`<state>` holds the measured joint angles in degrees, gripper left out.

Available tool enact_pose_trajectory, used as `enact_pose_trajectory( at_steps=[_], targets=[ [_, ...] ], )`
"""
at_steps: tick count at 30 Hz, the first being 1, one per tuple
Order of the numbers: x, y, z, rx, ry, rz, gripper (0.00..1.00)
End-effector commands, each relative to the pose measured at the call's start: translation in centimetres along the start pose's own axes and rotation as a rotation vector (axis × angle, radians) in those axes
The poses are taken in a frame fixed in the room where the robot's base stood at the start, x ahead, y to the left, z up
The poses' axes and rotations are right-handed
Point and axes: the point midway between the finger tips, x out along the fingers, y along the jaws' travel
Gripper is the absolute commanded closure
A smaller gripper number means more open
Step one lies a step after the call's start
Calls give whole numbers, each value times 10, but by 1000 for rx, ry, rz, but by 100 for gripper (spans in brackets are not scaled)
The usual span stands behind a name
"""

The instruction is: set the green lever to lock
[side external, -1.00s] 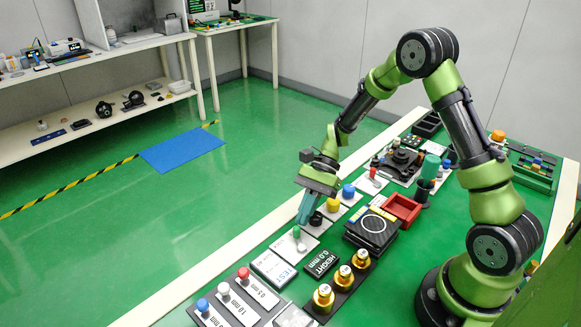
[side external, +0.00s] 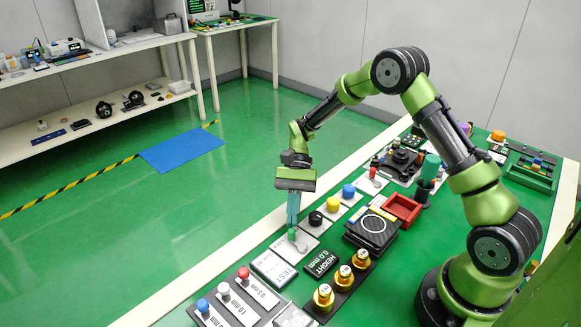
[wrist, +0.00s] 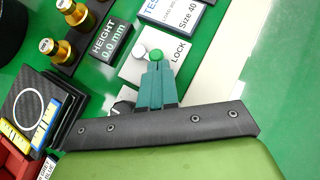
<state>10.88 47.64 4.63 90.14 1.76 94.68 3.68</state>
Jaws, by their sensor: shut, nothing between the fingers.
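The green lever shows its round green knob (wrist: 156,55) in the wrist view, on a pale plate (wrist: 133,68) printed LOCK on the right side. A round white part (wrist: 140,51) sits just left of the knob. My gripper (wrist: 155,66) is shut, with its teal fingertips right at the knob; I cannot tell whether they touch it.
A TEST plate (side external: 273,268) and a HEIGHT display (side external: 321,263) lie near the lever plate. Black (side external: 315,218), yellow (side external: 333,203) and blue (side external: 349,191) knobs stand in a row behind it. Brass weights (side external: 323,297) and a black square device (side external: 371,228) are close by.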

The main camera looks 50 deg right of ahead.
Motion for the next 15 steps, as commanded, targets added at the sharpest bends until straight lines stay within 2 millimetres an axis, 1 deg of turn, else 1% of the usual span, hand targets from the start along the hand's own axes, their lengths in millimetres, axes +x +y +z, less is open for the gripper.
enact_pose_trajectory(
  at_steps=[6, 15],
  targets=[
    [7, -12, 5, -140, -1, 151, 100],
    [14, -22, 12, -285, -1, 308, 100]
  ],
)
